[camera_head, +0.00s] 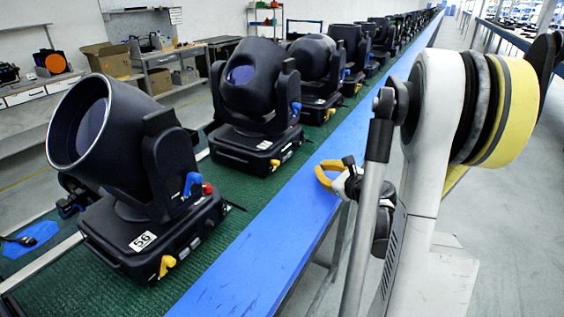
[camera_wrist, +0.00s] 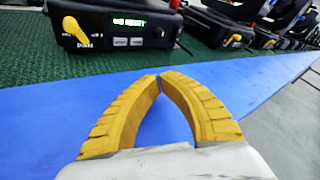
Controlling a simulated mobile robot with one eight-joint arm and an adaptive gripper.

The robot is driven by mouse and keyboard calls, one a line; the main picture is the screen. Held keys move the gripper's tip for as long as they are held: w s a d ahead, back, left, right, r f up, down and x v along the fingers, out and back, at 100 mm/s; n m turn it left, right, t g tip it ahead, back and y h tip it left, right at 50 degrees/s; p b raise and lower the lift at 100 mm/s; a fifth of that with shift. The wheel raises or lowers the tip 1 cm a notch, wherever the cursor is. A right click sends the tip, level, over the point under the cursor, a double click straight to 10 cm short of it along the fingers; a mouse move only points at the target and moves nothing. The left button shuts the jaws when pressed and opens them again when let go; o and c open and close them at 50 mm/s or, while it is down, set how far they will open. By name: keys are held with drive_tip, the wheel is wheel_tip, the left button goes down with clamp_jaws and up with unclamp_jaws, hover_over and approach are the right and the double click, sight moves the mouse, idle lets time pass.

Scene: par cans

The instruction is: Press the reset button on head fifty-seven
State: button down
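A row of black moving heads stands on the green mat. The nearest head (camera_head: 130,150) carries a label (camera_head: 143,240) that reads 56. The second head (camera_head: 255,90) stands behind it; I cannot read a number on it. My gripper (camera_head: 322,172) is over the blue rail, right of the second head and apart from it. In the wrist view its yellow fingers (camera_wrist: 159,78) meet at the tips, with nothing between them. Ahead of them is a black base (camera_wrist: 115,30) with a lit green display (camera_wrist: 129,22), apparently reading RESET, and small grey buttons (camera_wrist: 128,42) below it. Its number is not visible.
A yellow connector (camera_wrist: 75,32) sticks out of that base, left of the display. The blue rail (camera_head: 262,250) runs along the mat (camera_head: 110,285). More heads (camera_head: 320,65) continue behind. Open floor (camera_head: 515,210) lies to the right.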

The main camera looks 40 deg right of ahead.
sight(289, 157)
drive_tip(key=shift+w+a, duration=0.6)
drive_tip(key=shift+w, duration=0.75)
drive_tip(key=shift+w+a, duration=0.55)
drive_tip(key=shift+w, duration=0.8)
drive_tip(key=shift+w+a, duration=0.6)
drive_tip(key=shift+w, duration=0.75)
drive_tip(key=shift+w, duration=0.1)
drive_tip(key=shift+w+a, duration=0.15)
drive_tip(key=shift+w, duration=0.15)
drive_tip(key=shift+w+a, duration=0.15)
drive_tip(key=shift+w, duration=0.2)
drive_tip(key=shift+s+d, duration=0.3)
drive_tip(key=shift+s, duration=0.45)
